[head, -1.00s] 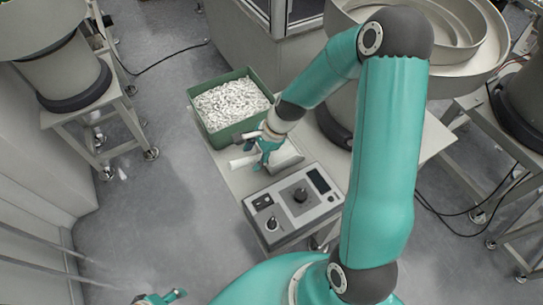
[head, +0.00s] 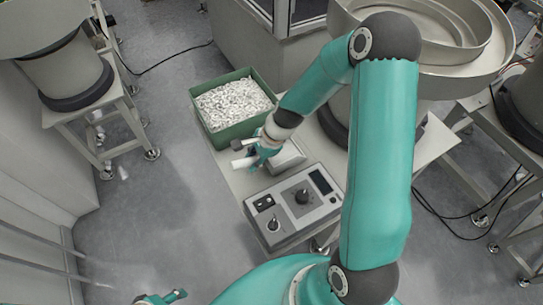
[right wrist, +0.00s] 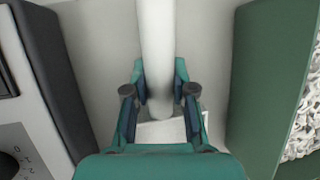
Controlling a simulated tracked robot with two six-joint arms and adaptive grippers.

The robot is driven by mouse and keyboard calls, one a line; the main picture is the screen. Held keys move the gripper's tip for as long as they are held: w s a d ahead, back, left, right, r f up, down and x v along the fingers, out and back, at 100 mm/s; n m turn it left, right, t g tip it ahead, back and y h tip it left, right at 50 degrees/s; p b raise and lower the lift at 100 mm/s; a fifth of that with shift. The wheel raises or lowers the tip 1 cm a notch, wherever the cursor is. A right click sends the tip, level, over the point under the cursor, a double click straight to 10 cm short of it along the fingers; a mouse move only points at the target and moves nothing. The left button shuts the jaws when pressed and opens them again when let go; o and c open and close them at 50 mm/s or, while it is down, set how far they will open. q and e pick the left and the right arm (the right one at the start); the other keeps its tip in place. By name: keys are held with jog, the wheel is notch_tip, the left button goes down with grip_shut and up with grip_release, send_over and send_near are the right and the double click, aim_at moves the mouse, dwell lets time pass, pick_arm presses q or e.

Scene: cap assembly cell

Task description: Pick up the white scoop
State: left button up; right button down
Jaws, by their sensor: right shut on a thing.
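The white scoop (head: 287,155) is on the pale table, between the green bin and the control box. Its white handle (head: 241,163) sticks out to the left of my right gripper (head: 259,161). In the right wrist view, the scoop's handle (right wrist: 155,50) runs between the two fingers of the right gripper (right wrist: 160,85), which is shut on it. I cannot tell whether the scoop is clear of the table. My left gripper (head: 161,298) shows only in part at the bottom edge of the head view, and its opening is unclear.
The green bin (head: 222,134) full of small white parts stands just behind the scoop. It is at the right in the right wrist view. The grey control box (head: 293,207) with knobs lies in front. A large bowl feeder (head: 447,75) stands at the right.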

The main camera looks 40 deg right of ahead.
jog(key=shift+r+p, duration=0.4)
jog(key=shift+r, duration=0.45)
notch_tip(320, 180, up, 7)
jog(key=shift+w+r+p, duration=0.1)
jog(key=shift+p, duration=1)
notch_tip(320, 180, up, 11)
jog(key=shift+p, duration=0.3)
jog(key=shift+r, duration=0.1)
